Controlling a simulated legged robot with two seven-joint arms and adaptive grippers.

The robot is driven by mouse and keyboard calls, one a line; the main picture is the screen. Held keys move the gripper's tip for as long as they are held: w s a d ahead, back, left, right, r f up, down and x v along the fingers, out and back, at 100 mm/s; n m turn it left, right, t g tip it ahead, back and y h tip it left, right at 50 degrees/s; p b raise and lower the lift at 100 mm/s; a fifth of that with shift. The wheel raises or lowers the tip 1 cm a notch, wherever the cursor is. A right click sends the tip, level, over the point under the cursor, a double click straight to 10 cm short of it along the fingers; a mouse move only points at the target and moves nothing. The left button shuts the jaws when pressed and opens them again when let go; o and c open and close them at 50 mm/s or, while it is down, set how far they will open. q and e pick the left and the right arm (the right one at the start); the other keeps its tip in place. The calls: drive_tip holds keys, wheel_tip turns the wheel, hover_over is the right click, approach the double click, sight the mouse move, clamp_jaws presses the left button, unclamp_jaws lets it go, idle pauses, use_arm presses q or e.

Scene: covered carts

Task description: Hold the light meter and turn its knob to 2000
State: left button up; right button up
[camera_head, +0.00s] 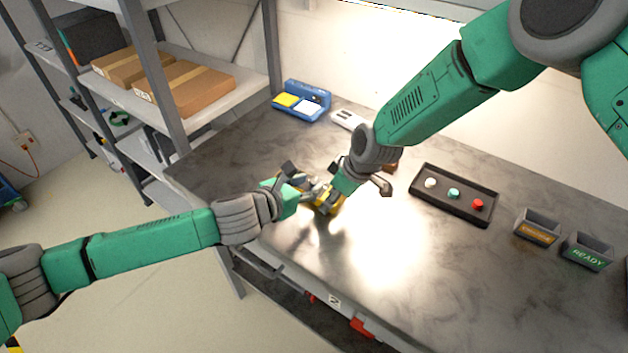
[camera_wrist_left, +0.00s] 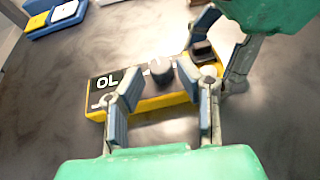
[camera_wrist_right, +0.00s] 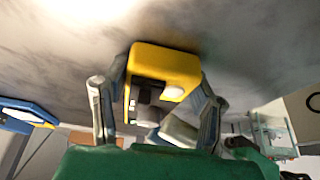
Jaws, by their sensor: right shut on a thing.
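The light meter (camera_wrist_left: 150,103) is a yellow case with a black face; its display reads "OL". A grey knob (camera_wrist_left: 160,69) stands on the face. In the head view the meter (camera_head: 328,207) is mostly hidden by my grippers, over the table. My right gripper (camera_wrist_right: 157,100) is shut on the meter's right end as the left wrist view shows it. My left gripper (camera_wrist_left: 160,78) is open, its fingertips either side of the knob with gaps visible. I cannot read the knob's setting.
On the table (camera_head: 230,170) are a blue holder with yellow and white blocks (camera_head: 300,101), a black tray with three buttons (camera_head: 453,195), and two small bins (camera_head: 537,228) at the right. A shelf with cardboard boxes (camera_head: 190,88) stands at the left. The front right of the table is clear.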

use_arm(q)
drive_tip(key=shift+x, duration=1.35)
drive_tip(key=shift+a, duration=0.1)
clamp_jaws()
drive_tip(key=shift+r+h, duration=0.1)
drive_tip(key=shift+h, duration=0.2)
drive_tip(key=shift+w+m+g+h, duration=0.1)
drive_tip(key=shift+m+g+h, duration=0.7)
drive_tip(key=shift+m+g, duration=0.45)
use_arm(e)
drive_tip(key=shift+a, duration=0.1)
use_arm(q)
drive_tip(key=shift+m+g+h, duration=0.9)
drive_tip(key=shift+m+g, duration=0.45)
drive_tip(key=shift+m, duration=0.2)
drive_tip(key=shift+m+g, duration=0.3)
